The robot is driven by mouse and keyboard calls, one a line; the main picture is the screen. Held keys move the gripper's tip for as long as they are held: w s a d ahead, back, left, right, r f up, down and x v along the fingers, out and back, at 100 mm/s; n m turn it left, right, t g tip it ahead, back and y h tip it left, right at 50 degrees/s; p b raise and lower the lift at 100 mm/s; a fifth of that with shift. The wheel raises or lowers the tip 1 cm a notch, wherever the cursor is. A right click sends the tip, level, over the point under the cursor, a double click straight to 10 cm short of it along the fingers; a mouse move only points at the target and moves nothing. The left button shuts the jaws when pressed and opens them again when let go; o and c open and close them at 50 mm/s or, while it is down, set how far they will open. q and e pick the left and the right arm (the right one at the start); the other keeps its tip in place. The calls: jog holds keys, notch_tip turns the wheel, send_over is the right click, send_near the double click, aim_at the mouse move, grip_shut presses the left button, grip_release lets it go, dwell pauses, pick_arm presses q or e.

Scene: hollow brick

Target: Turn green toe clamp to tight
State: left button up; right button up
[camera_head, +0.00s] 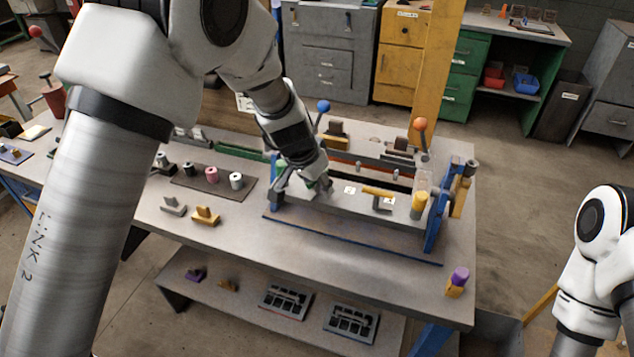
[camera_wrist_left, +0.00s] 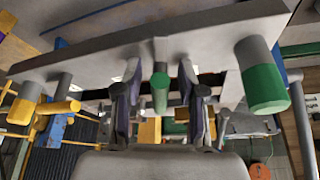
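A grey bar (camera_head: 345,198) lies along the front of the blue-based fixture; the bar also shows in the left wrist view (camera_wrist_left: 205,45). In that view the green toe clamp handle (camera_wrist_left: 160,92) points towards the camera. A larger green cylinder (camera_wrist_left: 262,90) hangs at the bar's right end. My left gripper (camera_head: 318,187) is over the bar's left part. In its wrist view, the open fingers (camera_wrist_left: 160,77) stand on both sides of the green handle, with gaps visible. The head view hides the green handle behind the gripper. My right gripper is out of view.
A yellow handle (camera_head: 378,192) and yellow cylinder (camera_head: 419,205) sit at the bar's other end. Blue-knobbed (camera_head: 323,107) and orange-knobbed (camera_head: 420,125) levers rise behind. Several spools stand on a dark mat (camera_head: 242,192) to the left. The table front (camera_head: 330,270) is mostly clear.

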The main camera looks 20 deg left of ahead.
pick_arm(q)
jog(key=v, duration=1.2)
jog(key=shift+w, duration=0.25)
